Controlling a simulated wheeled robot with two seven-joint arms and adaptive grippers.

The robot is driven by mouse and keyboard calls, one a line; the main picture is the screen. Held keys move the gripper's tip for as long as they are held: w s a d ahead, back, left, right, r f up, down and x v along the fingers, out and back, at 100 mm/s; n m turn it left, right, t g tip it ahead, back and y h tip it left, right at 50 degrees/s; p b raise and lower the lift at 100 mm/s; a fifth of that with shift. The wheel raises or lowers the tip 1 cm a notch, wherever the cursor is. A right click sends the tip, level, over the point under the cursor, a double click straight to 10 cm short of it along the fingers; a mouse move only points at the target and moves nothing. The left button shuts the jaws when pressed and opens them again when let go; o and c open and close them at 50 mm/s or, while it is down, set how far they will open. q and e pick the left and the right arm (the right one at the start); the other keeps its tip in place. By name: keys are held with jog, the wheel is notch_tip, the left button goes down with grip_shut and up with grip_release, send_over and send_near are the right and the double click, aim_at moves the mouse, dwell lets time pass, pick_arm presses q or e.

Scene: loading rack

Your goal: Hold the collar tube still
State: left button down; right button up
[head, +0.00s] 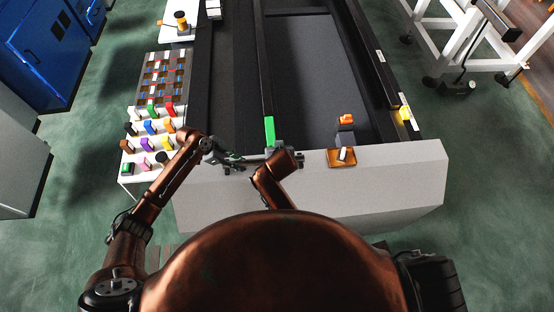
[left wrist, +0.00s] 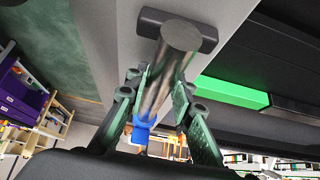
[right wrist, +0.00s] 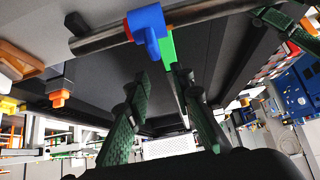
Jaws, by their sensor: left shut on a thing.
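The collar tube is a grey metal rod (left wrist: 160,85) with a blue collar (right wrist: 148,30) around it. In the right wrist view the rod (right wrist: 205,12) lies across the top, above the grey front ledge. My left gripper (left wrist: 157,95) has its fingers on both sides of the rod, near its end, and is shut on it. In the head view my left gripper (head: 232,162) reaches in from the left, over the ledge. My right gripper (right wrist: 165,95) is open and empty, its fingers apart below the collar in the picture. The head view mostly hides the right fingers behind the arm.
A green strip (head: 269,130) lies beside the collar. An orange-topped dark post (head: 346,130) and a brown plate (head: 342,158) stand to the right. A white tray of coloured blocks (head: 148,166) is on the left. The dark recessed bed (head: 300,70) ahead is clear.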

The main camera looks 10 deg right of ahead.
dwell(0.3)
pick_arm(q)
jog(key=c, duration=1.6)
grip_release()
jog(key=shift+a, duration=0.1)
jog(key=v, duration=1.2)
jog(key=shift+f, duration=0.1)
pick_arm(e)
jog(key=shift+s+f, duration=0.1)
